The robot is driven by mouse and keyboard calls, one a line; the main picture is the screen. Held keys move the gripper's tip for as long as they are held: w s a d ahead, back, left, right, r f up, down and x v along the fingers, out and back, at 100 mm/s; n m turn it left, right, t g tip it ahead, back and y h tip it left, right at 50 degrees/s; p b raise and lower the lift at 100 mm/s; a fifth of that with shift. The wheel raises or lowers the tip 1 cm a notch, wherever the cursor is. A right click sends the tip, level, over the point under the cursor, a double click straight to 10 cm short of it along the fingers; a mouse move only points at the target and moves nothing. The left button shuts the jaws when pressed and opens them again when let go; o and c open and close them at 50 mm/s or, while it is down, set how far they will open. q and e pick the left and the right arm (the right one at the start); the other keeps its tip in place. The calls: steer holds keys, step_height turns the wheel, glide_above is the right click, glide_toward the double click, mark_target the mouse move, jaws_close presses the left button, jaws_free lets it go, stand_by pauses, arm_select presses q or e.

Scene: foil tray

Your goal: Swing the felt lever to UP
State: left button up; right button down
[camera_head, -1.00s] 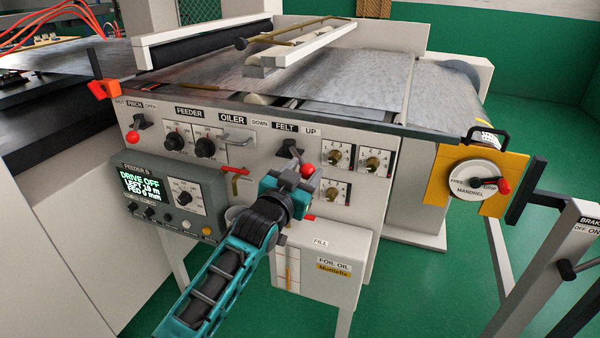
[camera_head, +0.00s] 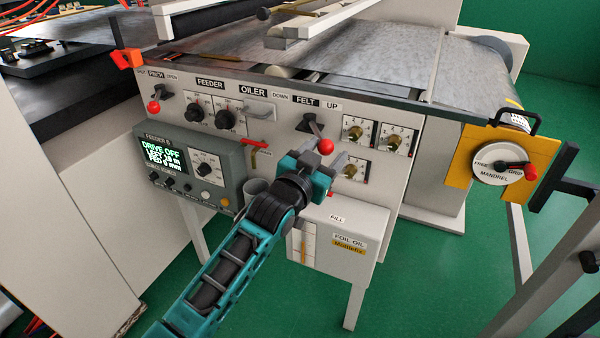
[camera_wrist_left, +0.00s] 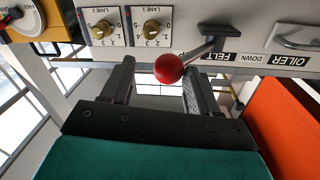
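The felt lever has a black pivot (camera_head: 310,123) under the FELT label, between the DOWN and UP labels. Its red ball knob (camera_head: 325,146) sticks out toward the lower right of the pivot in the head view. My left gripper (camera_head: 325,157) is just below the knob and open. In the left wrist view, which shows the labels upside down, the red knob (camera_wrist_left: 168,68) appears between the tips of my left gripper (camera_wrist_left: 158,75), closer to the right-hand finger. Whether a finger touches it I cannot tell. My right gripper is not in view.
Lane dials (camera_head: 355,132) sit right of the lever. The red oiler handle (camera_head: 255,143) and grey feeder display box (camera_head: 190,165) are to the left. The foil oil box (camera_head: 345,240) is below my gripper. A yellow mandrel plate (camera_head: 462,165) stands further right.

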arm_select(q)
steer(key=v, duration=1)
steer(key=shift+a+p, duration=0.3)
steer(key=shift+a, duration=0.15)
steer(key=shift+w, duration=0.15)
steer(key=s+a+f+n+g+y, duration=0.2)
steer(key=s+a+f+n+y, duration=0.1)
steer(key=s+a+f, duration=0.6)
steer(key=s+a+f+n+g+y, duration=0.2)
steer(key=s+a+f, duration=0.8)
steer(key=f, duration=0.5)
steer(key=s+n+y, duration=0.1)
steer(key=s+y, duration=0.1)
steer(key=shift+a+y, duration=0.25)
steer(key=shift+y, duration=0.15)
